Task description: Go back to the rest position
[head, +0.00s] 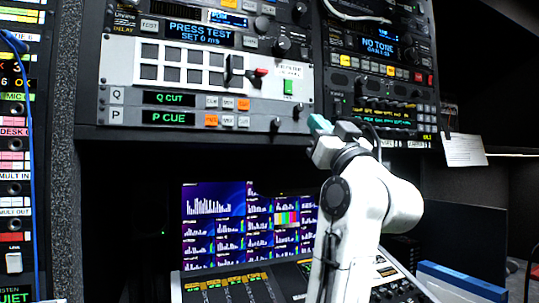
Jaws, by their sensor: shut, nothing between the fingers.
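My white arm rises from the lower middle of the head view, in front of the desk. My gripper (318,124) is at its upper end, with teal fingertips pointing up and left. It is shut and empty. It is near the lower right corner of the white button panel (205,78); I cannot tell whether it touches the rack. The panel carries dark square buttons, a small red-tipped lever (259,73) and a green switch (288,87).
Rack units with displays and knobs fill the top. Monitors (215,225) with level bars stand below, behind a mixing console (235,288). A patch bay with a blue cable (30,130) is at the left. A paper sheet (464,149) hangs at the right. Dark open space lies under the rack.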

